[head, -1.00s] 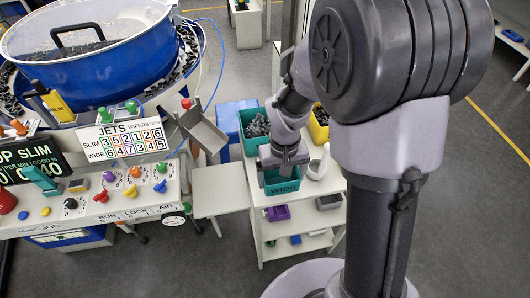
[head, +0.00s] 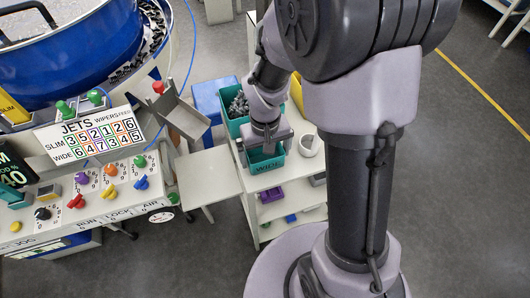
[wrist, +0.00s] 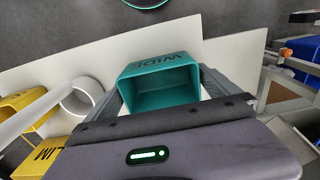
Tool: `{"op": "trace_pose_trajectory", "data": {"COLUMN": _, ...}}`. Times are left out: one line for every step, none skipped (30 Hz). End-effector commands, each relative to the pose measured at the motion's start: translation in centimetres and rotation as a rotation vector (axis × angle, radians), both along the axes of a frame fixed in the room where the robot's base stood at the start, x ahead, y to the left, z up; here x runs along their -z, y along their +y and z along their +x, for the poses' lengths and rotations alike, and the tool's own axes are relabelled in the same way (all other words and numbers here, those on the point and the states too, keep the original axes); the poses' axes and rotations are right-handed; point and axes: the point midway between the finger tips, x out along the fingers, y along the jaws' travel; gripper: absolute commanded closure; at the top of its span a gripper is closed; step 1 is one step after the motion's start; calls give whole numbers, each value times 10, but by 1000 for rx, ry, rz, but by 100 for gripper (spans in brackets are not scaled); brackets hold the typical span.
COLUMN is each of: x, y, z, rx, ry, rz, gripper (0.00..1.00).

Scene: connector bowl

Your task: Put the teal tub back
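The teal tub (head: 266,163), marked WIDE, is at the front of the white cart's top (head: 285,180) in the head view. My gripper (head: 265,143) is directly over it, pointing down. In the wrist view the tub (wrist: 162,84) looks empty and sits between the two fingers of my gripper (wrist: 165,88). One finger lies against each side wall, so the gripper looks shut on the tub. I cannot tell whether its base touches the cart top.
A teal bin of dark parts (head: 238,106) stands behind the tub. A white cup (head: 309,146) is to its right. A yellow tub marked SLIM (wrist: 42,152) shows in the wrist view. A control panel (head: 90,195) stands left.

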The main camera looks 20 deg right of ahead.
Motion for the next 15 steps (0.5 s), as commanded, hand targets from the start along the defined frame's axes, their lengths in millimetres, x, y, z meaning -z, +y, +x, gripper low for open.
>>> {"op": "trace_pose_trajectory", "data": {"x": 0, "y": 0, "z": 0, "rx": 0, "ry": 0, "rz": 0, "gripper": 0}}
{"op": "trace_pose_trajectory", "data": {"x": -2, "y": 0, "z": 0, "rx": 0, "ry": 0, "rz": 0, "gripper": 0}}
{"op": "trace_pose_trajectory", "data": {"x": -7, "y": 0, "z": 0, "rx": 0, "ry": 0, "rz": 0, "gripper": 0}}
{"op": "trace_pose_trajectory", "data": {"x": -12, "y": 0, "z": 0, "rx": 0, "ry": -1, "rz": 0, "gripper": 0}}
{"op": "trace_pose_trajectory", "data": {"x": -19, "y": 0, "z": 1, "rx": 1, "ry": -3, "rz": 0, "gripper": 0}}
{"op": "trace_pose_trajectory", "data": {"x": -30, "y": 0, "z": 1, "rx": 1, "ry": -4, "rz": 0, "gripper": 0}}
{"op": "trace_pose_trajectory", "data": {"x": -39, "y": 0, "z": 0, "rx": 1, "ry": -4, "rz": 0, "gripper": 0}}
{"op": "trace_pose_trajectory", "data": {"x": -49, "y": 0, "z": 0, "rx": 0, "ry": -5, "rz": 0, "gripper": 0}}
{"op": "trace_pose_trajectory", "data": {"x": -61, "y": 0, "z": 0, "rx": -1, "ry": -4, "rz": 0, "gripper": 0}}
{"op": "trace_pose_trajectory", "data": {"x": -71, "y": 0, "z": 0, "rx": 0, "ry": -4, "rz": 0, "gripper": 0}}
{"op": "trace_pose_trajectory", "data": {"x": -79, "y": 0, "z": 0, "rx": 0, "ry": -4, "rz": 0, "gripper": 0}}
{"op": "trace_pose_trajectory", "data": {"x": -89, "y": 0, "z": 0, "rx": 1, "ry": -4, "rz": 0, "gripper": 0}}
{"op": "trace_pose_trajectory", "data": {"x": -97, "y": 1, "z": 0, "rx": 1, "ry": -4, "rz": 0, "gripper": 0}}
{"op": "trace_pose_trajectory", "data": {"x": -103, "y": 1, "z": 0, "rx": 0, "ry": -4, "rz": 0, "gripper": 0}}
{"op": "trace_pose_trajectory", "data": {"x": -110, "y": 0, "z": -1, "rx": 0, "ry": -2, "rz": 0, "gripper": 0}}
